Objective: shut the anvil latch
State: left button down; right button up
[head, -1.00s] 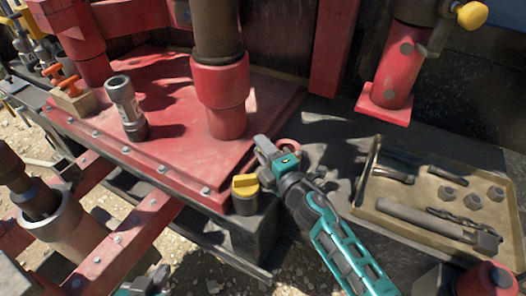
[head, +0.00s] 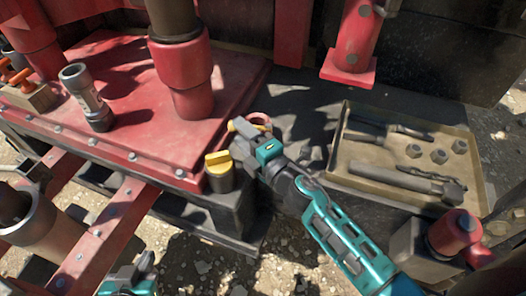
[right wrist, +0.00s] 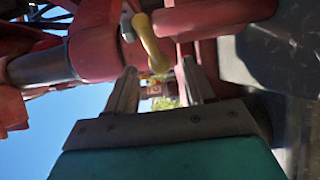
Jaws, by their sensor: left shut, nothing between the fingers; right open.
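A short pale-yellow handle (right wrist: 150,42) shows in the right wrist view, slanting across a red part beyond the fingertips. It may be the anvil latch; no label shows. In the head view a small yellow end (head: 238,125) shows at my right gripper's tip, beside a red ring (head: 259,118). My right gripper (head: 248,134) is open at the corner of the red deck; its fingers (right wrist: 160,85) stand apart below the handle. I cannot tell whether they touch it. My left gripper (head: 138,268) is shut and empty at the bottom edge, partly cut off.
A tan tray (head: 342,150) of tools and nuts lies to the right. Red pipes (head: 182,75) rise from the red deck (head: 140,135). A grey cylinder (head: 86,98) stands on it.

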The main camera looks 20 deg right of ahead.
jog(key=v, duration=0.8)
jog(key=shift+s+d+b, duration=0.2)
jog(key=shift+s+b, duration=0.1)
jog(key=shift+s, duration=0.05)
jog(key=shift+c, duration=0.4)
